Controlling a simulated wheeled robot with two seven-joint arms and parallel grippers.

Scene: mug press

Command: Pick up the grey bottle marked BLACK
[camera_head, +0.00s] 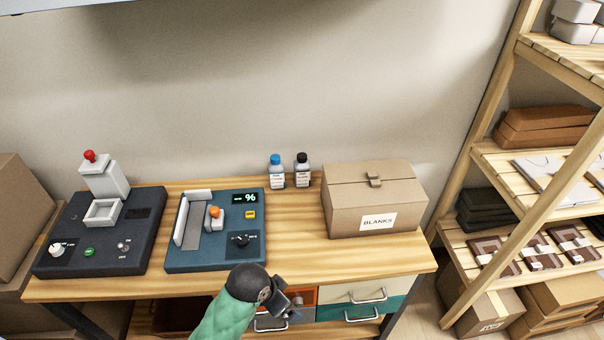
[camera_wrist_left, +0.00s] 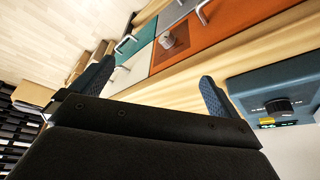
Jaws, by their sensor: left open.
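Two small bottles stand upright side by side at the back of the wooden table, left of the box. The right one, a grey bottle with a black cap (camera_head: 302,170), has a pale label too small to read surely. The other is a bottle with a blue cap (camera_head: 276,172). My left gripper (camera_head: 289,303) is in front of the table's front edge, low by the drawers and well away from the bottles. In the left wrist view its two fingers (camera_wrist_left: 155,85) are spread apart with nothing between them. The bottles do not show in that view. My right gripper is not in view.
A closed cardboard box marked BLANKS (camera_head: 374,199) stands right of the bottles. A blue device with an orange knob (camera_head: 215,231) and a dark press with a red knob (camera_head: 100,228) stand left. Bare tabletop (camera_head: 295,225) lies before the bottles. Drawers (camera_head: 360,295) are under the table.

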